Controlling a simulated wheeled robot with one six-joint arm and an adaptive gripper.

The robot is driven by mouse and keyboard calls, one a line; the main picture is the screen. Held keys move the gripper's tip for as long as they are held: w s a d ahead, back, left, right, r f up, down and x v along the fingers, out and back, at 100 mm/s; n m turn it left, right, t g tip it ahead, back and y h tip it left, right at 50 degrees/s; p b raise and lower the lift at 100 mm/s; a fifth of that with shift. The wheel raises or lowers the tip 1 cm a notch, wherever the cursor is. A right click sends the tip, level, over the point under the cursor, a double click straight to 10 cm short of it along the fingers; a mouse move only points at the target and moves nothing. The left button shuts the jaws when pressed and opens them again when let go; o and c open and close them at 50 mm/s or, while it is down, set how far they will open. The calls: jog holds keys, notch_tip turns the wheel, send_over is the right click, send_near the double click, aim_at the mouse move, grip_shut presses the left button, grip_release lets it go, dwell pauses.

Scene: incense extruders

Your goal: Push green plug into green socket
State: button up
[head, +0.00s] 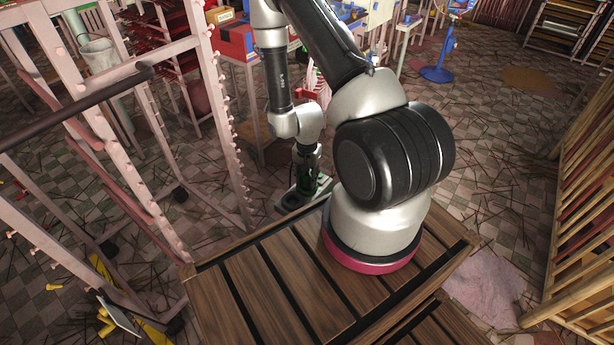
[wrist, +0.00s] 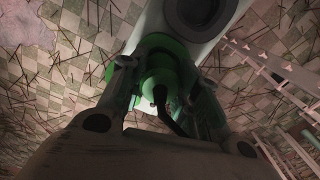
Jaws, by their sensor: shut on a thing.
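My gripper (head: 306,172) points down just past the far edge of the wooden deck, over a small green-and-grey unit low by the floor. In the wrist view my gripper (wrist: 160,66) has its two fingers closed on either side of the green plug (wrist: 157,82), whose black cable trails back toward me. The plug lines up with a green ring, the green socket (wrist: 168,45), on a pale panel (wrist: 212,38). Fingers and plug hide most of the socket, so I cannot tell how deep the plug sits.
A dark round opening (wrist: 198,10) is in the panel beside the green socket. A pink peg rack (head: 215,100) stands left of my arm and a wooden rack (head: 585,200) at right. Thin sticks litter the tiled floor. A blue stand (head: 438,72) is at the back.

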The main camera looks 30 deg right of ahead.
jog(key=shift+f, duration=0.2)
jog(key=o, duration=1.1)
